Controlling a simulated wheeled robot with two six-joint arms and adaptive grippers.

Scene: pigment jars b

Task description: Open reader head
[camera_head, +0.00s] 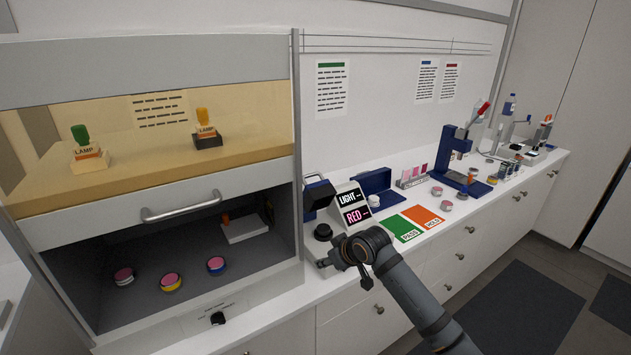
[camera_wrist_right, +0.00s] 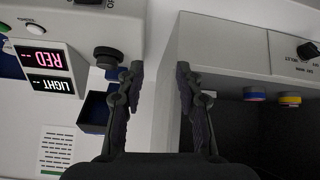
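The reader has a sloped display (camera_head: 353,207) reading LIGHT and RED. Beside it stands a dark blue body with a black, tilted top part (camera_head: 318,191), apparently the reader head; its exact lid position is unclear. A round black knob (camera_head: 323,232) sits in front of it. My right gripper (camera_head: 323,263) is at the counter's front edge, nearer than the knob. In the right wrist view the right gripper (camera_wrist_right: 158,95) is open with nothing between its fingers; the display (camera_wrist_right: 48,68) and knob (camera_wrist_right: 107,57) appear upside down to its left. My left gripper is not in view.
A cabinet with a raised handled sash (camera_head: 180,208) holds several pink-topped jars (camera_head: 171,282). Right of the reader are an open blue box (camera_head: 372,183), a green PASS mat (camera_head: 398,228), an orange HOLD mat (camera_head: 424,216) and a microscope (camera_head: 455,160).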

